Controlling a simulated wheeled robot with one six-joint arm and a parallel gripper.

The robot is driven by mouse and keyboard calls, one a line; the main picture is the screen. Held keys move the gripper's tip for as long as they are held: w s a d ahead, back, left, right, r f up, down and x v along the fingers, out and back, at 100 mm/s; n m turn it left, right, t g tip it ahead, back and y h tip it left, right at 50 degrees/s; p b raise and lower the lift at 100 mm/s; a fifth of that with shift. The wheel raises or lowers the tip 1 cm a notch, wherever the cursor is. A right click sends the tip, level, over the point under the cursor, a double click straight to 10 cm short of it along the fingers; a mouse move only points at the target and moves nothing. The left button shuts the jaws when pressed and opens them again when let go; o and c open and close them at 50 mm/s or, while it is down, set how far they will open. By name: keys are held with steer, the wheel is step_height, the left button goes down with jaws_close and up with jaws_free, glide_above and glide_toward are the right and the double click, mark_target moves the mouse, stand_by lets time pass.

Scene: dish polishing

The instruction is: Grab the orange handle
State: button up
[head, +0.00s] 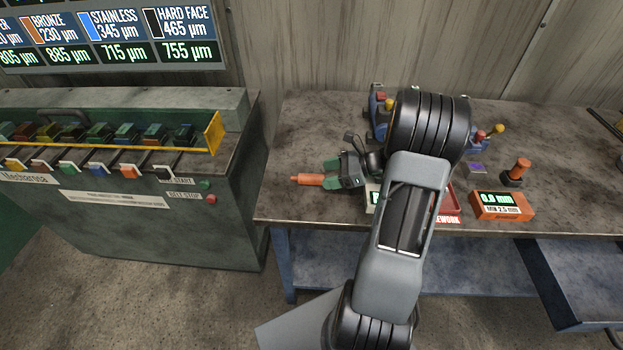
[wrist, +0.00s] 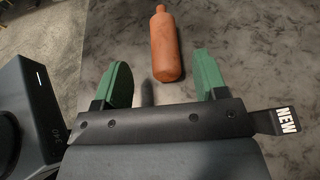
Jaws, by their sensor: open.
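The orange handle (head: 308,180) lies near the front left of the workbench. In the wrist view, the orange handle (wrist: 165,45) points away from me, narrower at its far end. A dark stub shows just behind its near end. My gripper (head: 329,174) has green fingers spread apart, just right of the handle. In the wrist view, the near end of the handle appears in the gap of my gripper (wrist: 162,62), with space on both sides. I cannot tell the height of the fingers above it. Nothing is held.
On the bench (head: 300,125), an orange gauge box (head: 503,206) and an upright orange-topped knob (head: 518,170) stand at the right. A red tray (head: 452,202) is partly hidden by my arm. A green machine (head: 150,230) stands left, across a gap. The bench's back left is clear.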

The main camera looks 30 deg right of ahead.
mark_target(318, 176)
steer(key=shift+w+p+x, duration=0.2)
steer(key=shift+p+x, duration=0.15)
steer(key=shift+x, duration=2.25)
steer(key=shift+d, duration=0.15)
steer(key=c, duration=1.1)
